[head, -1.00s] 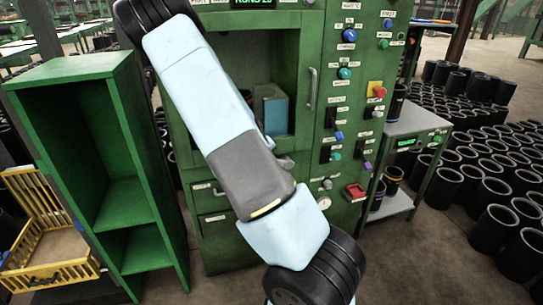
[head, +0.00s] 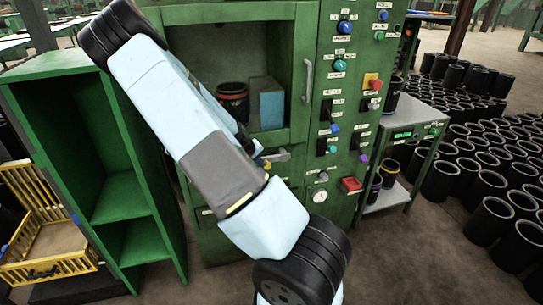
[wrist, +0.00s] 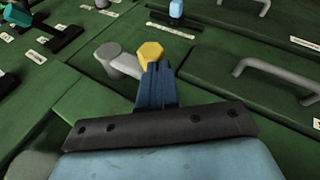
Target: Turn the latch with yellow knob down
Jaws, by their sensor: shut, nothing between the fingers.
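The latch (wrist: 123,66) has a grey round pivot and a short grey lever ending in a yellow knob (wrist: 150,52). In the head view the latch (head: 281,156) is on the green cabinet front below the open chamber, its yellow knob (head: 263,163) on the left, beside my arm. My gripper (wrist: 157,68) is shut and empty, its blue fingers upright in the wrist view. Their tips overlap the lower side of the knob there; I cannot tell whether they touch it. In the head view my arm hides most of the gripper.
A grey drawer handle (wrist: 276,72) is right of the fingers in the wrist view. The control panel (head: 345,100) has several knobs and buttons right of the chamber. A green shelf (head: 118,190) stands left; a small table (head: 424,122) and black sleeves (head: 490,217) stand right.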

